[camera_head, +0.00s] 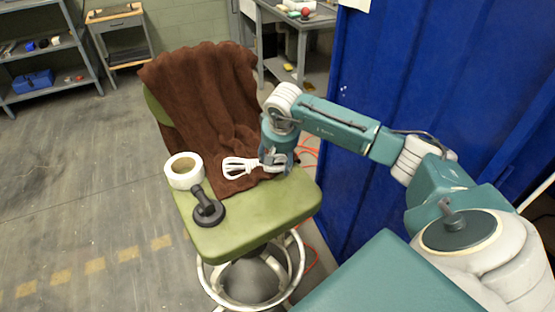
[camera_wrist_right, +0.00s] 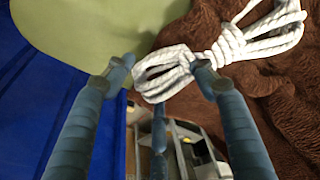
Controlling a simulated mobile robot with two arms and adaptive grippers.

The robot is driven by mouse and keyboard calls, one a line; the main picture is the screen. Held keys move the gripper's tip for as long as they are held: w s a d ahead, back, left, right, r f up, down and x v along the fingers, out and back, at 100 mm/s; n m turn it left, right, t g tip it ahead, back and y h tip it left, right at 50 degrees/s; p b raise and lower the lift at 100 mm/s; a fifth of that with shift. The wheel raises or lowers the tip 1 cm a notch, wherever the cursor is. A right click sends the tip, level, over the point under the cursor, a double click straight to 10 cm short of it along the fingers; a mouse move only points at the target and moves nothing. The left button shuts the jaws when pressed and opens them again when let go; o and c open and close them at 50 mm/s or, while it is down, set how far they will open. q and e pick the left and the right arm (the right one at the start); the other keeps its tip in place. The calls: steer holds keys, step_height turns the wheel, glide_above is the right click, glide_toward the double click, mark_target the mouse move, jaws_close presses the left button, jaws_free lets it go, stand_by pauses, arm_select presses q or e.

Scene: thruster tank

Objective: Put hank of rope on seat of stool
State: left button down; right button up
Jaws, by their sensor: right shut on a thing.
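The hank of rope (camera_head: 238,167) is white and looped, with a wrapped middle. My right gripper (camera_head: 277,163) is shut on one end of it, over the stool seat's right rear part. The right wrist view shows the fingers around the end loops of the rope (camera_wrist_right: 232,45), with the brown towel behind it. The stool has a green seat (camera_head: 255,212) and a round metal foot ring. I cannot tell whether the rope touches the seat or towel. My left gripper is not in view.
The brown towel (camera_head: 205,95) drapes over the stool's backrest onto the seat. A white tape roll (camera_head: 184,171) and a black suction-cup-like tool (camera_head: 207,207) occupy the seat's left side. The seat's front right is bare. A blue wall (camera_head: 365,110) stands close on the right.

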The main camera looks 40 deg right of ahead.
steer(key=shift+s+a+f+b, duration=0.15)
steer(key=shift+s+f+b, duration=0.1)
steer(key=shift+f+b, duration=0.5)
steer(key=shift+f, duration=0.15)
steer(key=c, duration=0.4)
steer(key=o, duration=1.9)
steer(key=shift+f, duration=0.1)
steer(key=shift+c, duration=0.2)
steer(key=shift+w, duration=0.15)
steer(key=shift+r, duration=0.2)
steer(key=shift+r, duration=0.1)
steer(key=shift+w+r+p, duration=0.1)
steer(key=shift+r+p, duration=0.2)
steer(key=shift+p, duration=0.25)
steer(key=shift+r+p, duration=0.5)
steer(key=shift+r, duration=0.05)
steer(key=b+v, duration=0.1)
steer(key=v, duration=1)
steer(key=shift+r+b, duration=0.2)
steer(key=shift+b, duration=0.2)
